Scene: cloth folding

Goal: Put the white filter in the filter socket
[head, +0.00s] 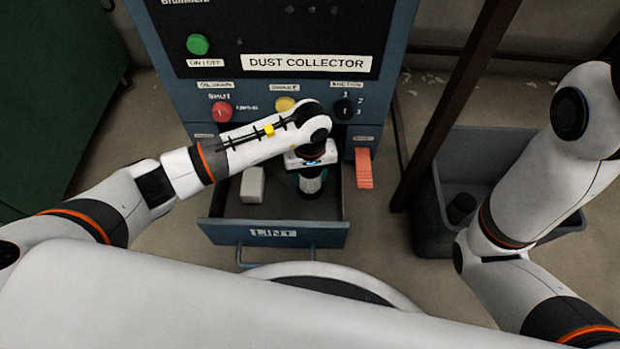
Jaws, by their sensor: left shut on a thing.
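The blue dust collector (285,98) stands ahead, with its drawer marked LINT (222,232) pulled open towards me. A small white block (253,185), which looks like the white filter, lies in the left part of the drawer. My left gripper (312,185) points down into the drawer, right of the white block and apart from it. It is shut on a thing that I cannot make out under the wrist. An orange-red ribbed piece (364,168) sticks out of the cabinet just right of the drawer. I cannot tell which opening is the filter socket. My right gripper is out of view.
Green (197,44), red (222,111) and yellow (285,104) buttons and a black knob (345,108) are on the cabinet front. A grey bin (425,215) holding a dark cylinder (461,208) stands right, beside a dark brown post (450,110). Floor between drawer and bin is clear.

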